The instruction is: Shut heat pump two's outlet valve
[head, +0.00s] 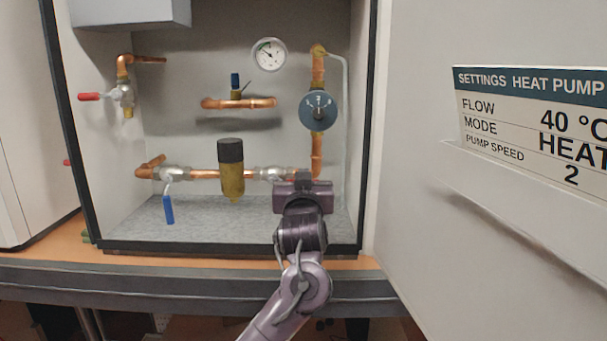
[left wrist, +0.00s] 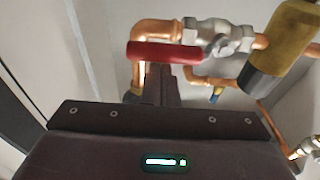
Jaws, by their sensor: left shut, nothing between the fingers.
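The open heat pump cabinet holds copper pipes with several valves; no label shows which is the outlet valve. A silver valve (head: 270,174) sits on the lower pipe, right of the brass cylinder; my left gripper (head: 304,184) hides its handle in the head view. In the left wrist view this valve (left wrist: 215,38) has a red lever (left wrist: 155,52) lying along the pipe. My left gripper's fingers (left wrist: 161,84) are shut and empty, close to the red lever; I cannot tell if they touch. My right gripper is not in view.
A blue-handled valve (head: 168,209) and a red-handled valve (head: 90,97) are at the left. The brass cylinder (head: 231,182), a blue round device (head: 318,111) and a white gauge (head: 269,54) are near. A settings panel (head: 535,122) stands right. The cabinet floor is clear.

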